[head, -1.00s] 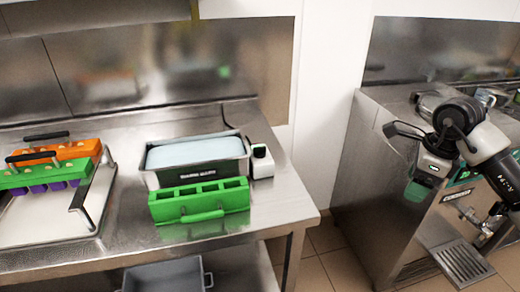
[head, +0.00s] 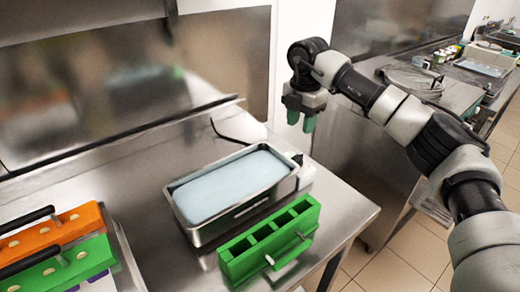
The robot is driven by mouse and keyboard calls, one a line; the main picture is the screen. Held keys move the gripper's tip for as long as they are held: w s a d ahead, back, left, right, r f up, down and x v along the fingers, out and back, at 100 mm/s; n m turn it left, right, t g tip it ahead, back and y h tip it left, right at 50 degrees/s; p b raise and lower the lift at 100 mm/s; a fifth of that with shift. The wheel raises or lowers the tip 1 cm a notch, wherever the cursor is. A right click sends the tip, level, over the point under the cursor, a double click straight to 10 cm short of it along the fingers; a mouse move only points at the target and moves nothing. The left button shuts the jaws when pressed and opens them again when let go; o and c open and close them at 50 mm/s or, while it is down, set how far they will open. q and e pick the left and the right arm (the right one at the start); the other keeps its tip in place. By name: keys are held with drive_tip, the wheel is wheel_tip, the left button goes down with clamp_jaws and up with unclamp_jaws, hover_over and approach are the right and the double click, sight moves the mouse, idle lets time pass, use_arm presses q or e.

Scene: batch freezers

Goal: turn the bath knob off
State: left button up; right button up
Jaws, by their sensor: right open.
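The bath (head: 182,212) is a steel tub of pale blue liquid on the steel counter. Its white control box (head: 306,174) sits at the tub's right end. A small dark part shows at the top of the box, but I cannot clearly make out the knob or its setting. My right gripper (head: 301,121) points down with two green fingertips apart, open and empty. In the picture it is just above the control box, apart from it. My left gripper is not in view.
A green mold (head: 232,268) with several slots stands in front of the bath. Orange (head: 42,238) and green molds with black handles lie at the left. A black cable runs behind the bath. A steel wall panel (head: 130,75) is behind the counter.

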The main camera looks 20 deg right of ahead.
drive_tip(key=m, duration=0.1)
drive_tip(key=p, duration=0.1)
hover_over(297, 156)
drive_tip(key=f, duration=0.4)
drive_tip(key=shift+s+d, duration=0.1)
drive_tip(key=shift+d, duration=0.2)
drive_tip(key=f, duration=0.3)
drive_tip(key=f+p, duration=0.1)
drive_tip(key=f, duration=0.1)
drive_tip(key=shift+a+f, duration=0.25)
drive_tip(key=shift+a, duration=0.05)
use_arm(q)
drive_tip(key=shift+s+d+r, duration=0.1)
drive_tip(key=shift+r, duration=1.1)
use_arm(e)
drive_tip(key=shift+f, duration=0.55)
drive_tip(key=c, duration=0.7)
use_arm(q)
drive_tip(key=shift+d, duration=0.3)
use_arm(e)
clamp_jaws()
